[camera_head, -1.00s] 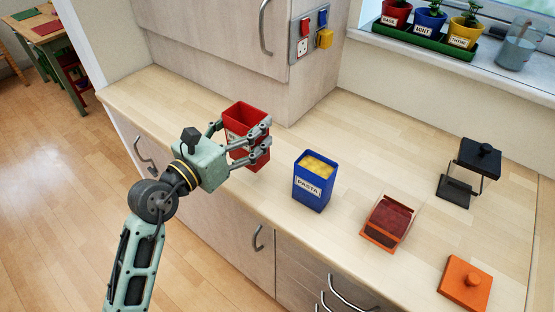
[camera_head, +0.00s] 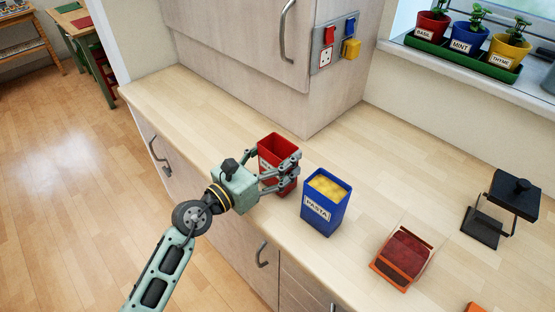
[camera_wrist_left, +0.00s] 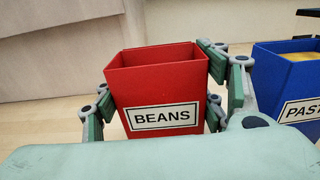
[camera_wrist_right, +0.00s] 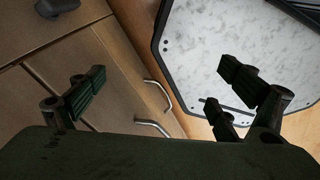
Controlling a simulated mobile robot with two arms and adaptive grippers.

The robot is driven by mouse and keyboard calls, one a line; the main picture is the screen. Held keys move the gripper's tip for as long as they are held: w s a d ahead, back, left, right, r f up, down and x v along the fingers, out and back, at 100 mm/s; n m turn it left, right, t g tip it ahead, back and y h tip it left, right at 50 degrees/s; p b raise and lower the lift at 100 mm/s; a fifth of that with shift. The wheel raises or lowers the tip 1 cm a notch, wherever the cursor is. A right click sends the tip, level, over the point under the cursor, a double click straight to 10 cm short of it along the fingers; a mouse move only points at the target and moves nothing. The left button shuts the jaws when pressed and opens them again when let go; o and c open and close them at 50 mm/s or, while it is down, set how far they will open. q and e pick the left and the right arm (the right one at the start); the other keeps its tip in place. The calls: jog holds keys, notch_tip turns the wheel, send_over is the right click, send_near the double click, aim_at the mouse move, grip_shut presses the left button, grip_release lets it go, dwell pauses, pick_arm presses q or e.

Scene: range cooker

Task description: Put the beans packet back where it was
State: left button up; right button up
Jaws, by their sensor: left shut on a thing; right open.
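The beans packet (camera_head: 278,147) is a red, open-topped box. Its "BEANS" label shows in the left wrist view (camera_wrist_left: 165,117). My left gripper (camera_head: 277,172) is shut on it, with fingers on both sides, and the box is upright. I cannot tell whether its base touches the worktop. The blue pasta box (camera_head: 323,212) with yellow contents stands close to the right of it. It also shows at the right of the left wrist view (camera_wrist_left: 285,75). My right gripper (camera_wrist_right: 165,85) is open and empty in the right wrist view, in front of cupboard fronts.
The wooden worktop (camera_head: 205,105) is clear to the left. A cupboard (camera_head: 245,60) with sockets is behind. Herb pots (camera_head: 470,38) stand on the sill.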

pick_arm(q)
jog(key=shift+f, duration=0.4)
jog(key=o, duration=1.6)
jog(key=shift+c, duration=0.2)
pick_arm(e)
jog(key=shift+w+d+f, duration=0.1)
jog(key=shift+w+d, duration=0.3)
jog(key=shift+d, duration=0.15)
pick_arm(q)
jog(key=shift+r, duration=0.2)
jog(key=b+v, duration=0.2)
jog(key=v, duration=1)
jog(key=shift+b, duration=0.3)
pick_arm(e)
jog(key=shift+s+a+f, duration=0.1)
jog(key=shift+a+f, duration=0.05)
jog(key=shift+f, duration=0.5)
jog(key=shift+a+f, duration=0.15)
jog(key=shift+f, duration=0.45)
